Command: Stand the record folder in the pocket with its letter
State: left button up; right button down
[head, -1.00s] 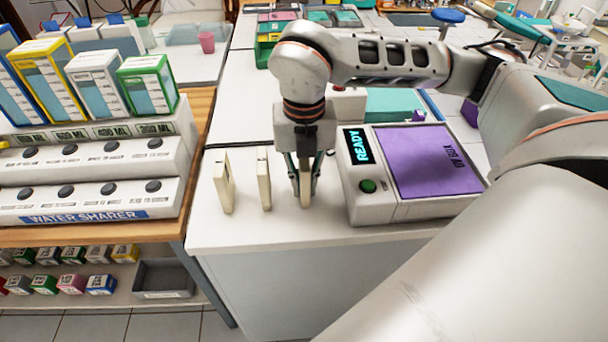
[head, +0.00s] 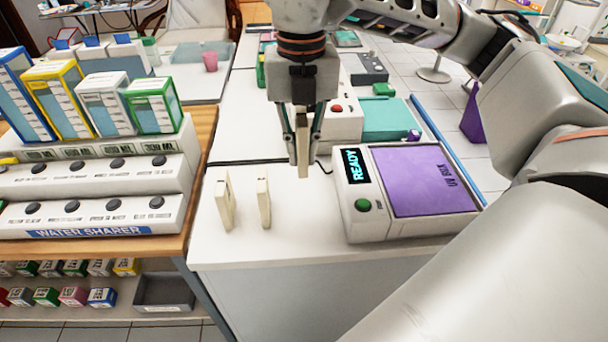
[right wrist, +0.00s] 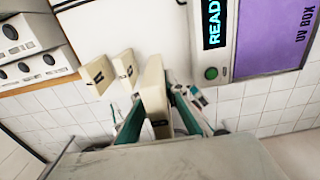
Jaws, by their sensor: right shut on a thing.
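My right gripper (head: 304,150) is shut on a cream record folder (head: 303,158), held upright above the white counter. The same folder (right wrist: 154,95) shows between the green-edged fingers in the right wrist view, with a dark mark low on its face that I cannot read. Two more cream folders stand upright on the counter, a left one (head: 225,203) and a middle one (head: 263,204). In the right wrist view they are the left folder (right wrist: 98,74) and the middle folder (right wrist: 125,70). No lettered pocket can be made out. My left gripper is not in view.
A UV box (head: 425,180) with a purple lid and a READY display stands just right of the held folder. The water sharer (head: 95,190) with several cartons stands on the wooden bench at left. The counter's front edge (head: 290,265) is close to the folders.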

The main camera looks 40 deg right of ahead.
aim_at(298, 113)
notch_tip(298, 113, up, 6)
jog(key=shift+r+p, duration=0.25)
jog(key=shift+p, duration=0.1)
jog(key=n, duration=0.4)
jog(key=shift+w+a+f, duration=0.15)
jog(key=shift+w, duration=0.1)
jog(key=n, duration=0.3)
jog(key=shift+w+a+f+n, duration=0.1)
jog(key=shift+w+f+n, duration=0.1)
jog(key=shift+n, duration=0.2)
jog(key=w+n, duration=0.1)
jog(key=n, duration=0.9)
jog(key=w+a+f+n+p, duration=0.1)
jog(key=n, duration=0.9)
jog(key=w+f+n, duration=0.1)
jog(key=n, duration=1)
jog(key=shift+w+a+f+p, duration=0.15)
jog(key=shift+w+a+p, duration=0.15)
jog(key=shift+a, duration=0.05)
jog(key=shift+a+f, duration=0.1)
jog(key=shift+a, duration=0.05)
